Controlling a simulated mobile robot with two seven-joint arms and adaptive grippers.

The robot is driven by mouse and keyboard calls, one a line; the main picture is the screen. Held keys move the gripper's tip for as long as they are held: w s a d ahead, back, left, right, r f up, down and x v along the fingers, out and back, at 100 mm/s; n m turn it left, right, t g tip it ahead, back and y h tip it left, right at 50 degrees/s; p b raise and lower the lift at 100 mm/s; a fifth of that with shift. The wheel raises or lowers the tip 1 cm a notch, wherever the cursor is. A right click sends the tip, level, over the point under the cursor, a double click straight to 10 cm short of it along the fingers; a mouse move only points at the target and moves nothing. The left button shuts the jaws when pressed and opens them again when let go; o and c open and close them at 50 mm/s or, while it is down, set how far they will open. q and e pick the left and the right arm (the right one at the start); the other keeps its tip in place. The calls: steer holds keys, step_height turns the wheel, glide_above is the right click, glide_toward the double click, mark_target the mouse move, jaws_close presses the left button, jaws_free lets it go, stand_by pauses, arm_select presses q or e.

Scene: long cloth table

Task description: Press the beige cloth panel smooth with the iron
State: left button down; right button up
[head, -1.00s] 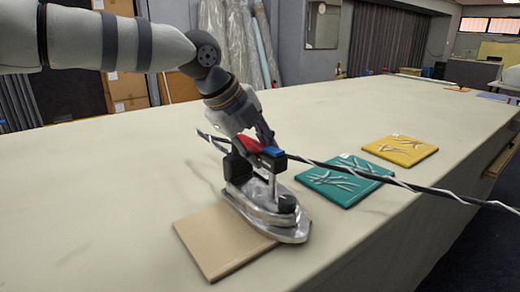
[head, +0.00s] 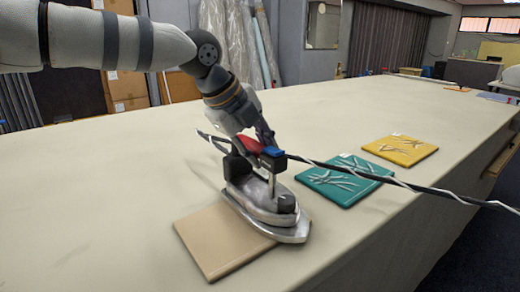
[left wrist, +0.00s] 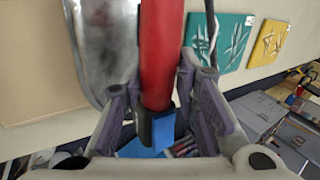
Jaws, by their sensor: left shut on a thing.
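The beige cloth panel (head: 212,243) lies flat near the table's front edge, and its visible part looks smooth. The silver iron (head: 262,215) rests over the panel's right part and hides it there. The iron has a red handle, which also shows in the left wrist view (left wrist: 160,55). My left gripper (head: 262,150) is above the iron and shut on its handle. In the left wrist view the panel (left wrist: 40,60) lies to the left of the iron. My right gripper is not in view.
A teal panel (head: 340,190) and a yellow panel (head: 402,151), both with white crease-like lines, lie to the right on the long cloth table (head: 100,170). A black-and-white cord (head: 400,183) runs from the iron across the teal panel to the right.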

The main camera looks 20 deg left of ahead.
arm_select(q)
steer(key=shift+r, duration=3.65)
step_height(320, 180, up, 6)
steer(key=shift+s, duration=0.1)
